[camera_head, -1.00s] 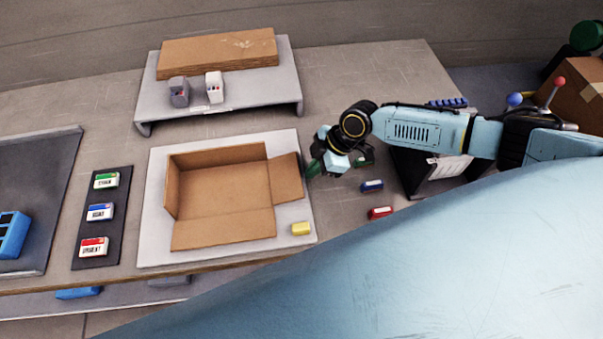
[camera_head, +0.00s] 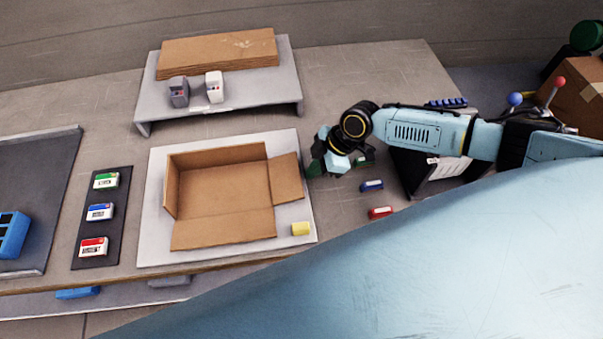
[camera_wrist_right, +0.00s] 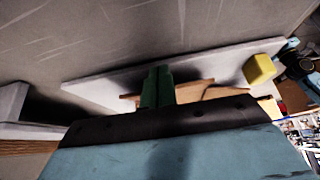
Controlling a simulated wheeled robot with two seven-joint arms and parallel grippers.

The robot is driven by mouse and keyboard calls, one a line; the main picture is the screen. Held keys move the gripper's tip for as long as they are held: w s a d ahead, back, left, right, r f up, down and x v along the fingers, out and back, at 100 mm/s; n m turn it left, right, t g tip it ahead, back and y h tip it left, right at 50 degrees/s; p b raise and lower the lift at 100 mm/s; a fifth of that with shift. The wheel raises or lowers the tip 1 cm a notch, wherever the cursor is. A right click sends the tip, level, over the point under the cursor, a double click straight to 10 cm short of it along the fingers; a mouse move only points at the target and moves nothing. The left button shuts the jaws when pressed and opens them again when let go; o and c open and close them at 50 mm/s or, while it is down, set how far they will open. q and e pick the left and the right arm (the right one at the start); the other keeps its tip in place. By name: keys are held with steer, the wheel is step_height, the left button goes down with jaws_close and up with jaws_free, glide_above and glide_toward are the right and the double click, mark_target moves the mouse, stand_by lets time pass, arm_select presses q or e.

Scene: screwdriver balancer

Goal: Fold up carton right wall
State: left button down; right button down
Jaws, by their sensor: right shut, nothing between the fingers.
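The open brown carton (camera_head: 222,190) sits on a white board (camera_head: 155,250). Its back and left walls stand up. Its right wall (camera_head: 286,178) lies folded outward to the right, and its front wall (camera_head: 224,230) lies outward to the front. My right gripper (camera_head: 313,170) is just right of the right wall's outer edge, low over the board's right side. Its green fingers are shut and empty; in the right wrist view the fingers (camera_wrist_right: 157,86) are together, with brown cardboard (camera_wrist_right: 195,92) behind them. I cannot tell whether they touch it. My left gripper is not in view.
A yellow block (camera_head: 301,229) lies on the board's front right corner. Blue (camera_head: 372,186) and red (camera_head: 380,212) blocks lie right of the board. A raised shelf (camera_head: 240,111) with flat cardboard (camera_head: 217,53) stands behind. A dark strip (camera_head: 88,225) with labelled blocks is at left.

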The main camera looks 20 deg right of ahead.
mark_target(299, 173)
steer(key=shift+w+a, duration=0.25)
steer(key=shift+a, duration=0.55)
steer(key=shift+r, duration=0.1)
steer(key=shift+a+r+p, duration=0.25)
steer(key=shift+r+p, duration=0.5)
steer(key=shift+p, duration=0.1)
steer(key=shift+r, duration=0.1)
steer(key=shift+a, duration=0.1)
steer(key=shift+w+a+r+p, duration=0.2)
steer(key=shift+a+r+p, duration=0.35)
steer(key=shift+r+p, duration=0.2)
steer(key=shift+a, duration=0.1)
